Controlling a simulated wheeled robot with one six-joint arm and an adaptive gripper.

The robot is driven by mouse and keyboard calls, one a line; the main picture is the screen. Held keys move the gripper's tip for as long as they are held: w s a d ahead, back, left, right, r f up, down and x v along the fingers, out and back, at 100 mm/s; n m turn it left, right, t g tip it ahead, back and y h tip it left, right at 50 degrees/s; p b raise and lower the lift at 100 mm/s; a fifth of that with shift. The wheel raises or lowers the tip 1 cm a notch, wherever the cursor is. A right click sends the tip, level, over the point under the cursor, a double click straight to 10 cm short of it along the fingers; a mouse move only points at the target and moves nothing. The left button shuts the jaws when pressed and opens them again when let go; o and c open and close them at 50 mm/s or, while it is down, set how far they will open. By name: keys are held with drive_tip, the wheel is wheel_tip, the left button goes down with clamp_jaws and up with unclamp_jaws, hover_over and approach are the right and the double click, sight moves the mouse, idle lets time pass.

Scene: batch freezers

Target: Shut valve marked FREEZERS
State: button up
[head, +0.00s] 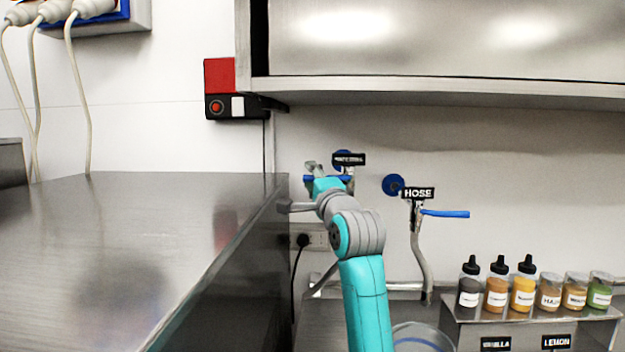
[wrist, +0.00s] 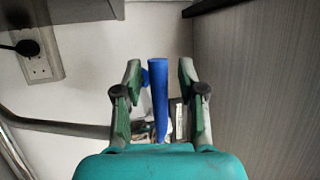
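The valve with the small black label (head: 348,159), too small to read surely, is on the back wall left of the HOSE valve. Its blue lever handle (head: 342,178) points left, partly hidden by my gripper (head: 313,168). In the wrist view the blue handle (wrist: 158,95) lies between the two fingers of my gripper (wrist: 160,70). The fingers are apart, with a visible gap on each side of the handle. The label edge (wrist: 180,120) shows beside the right finger.
The HOSE valve has a label (head: 418,193) and a blue handle (head: 445,213) pointing right. A steel cabinet (head: 180,230) stands close on the left. A socket (wrist: 38,55) is on the wall. Bottles (head: 497,285) stand on a shelf at right.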

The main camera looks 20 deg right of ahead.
drive_tip(key=v, duration=1.2)
idle(0.5)
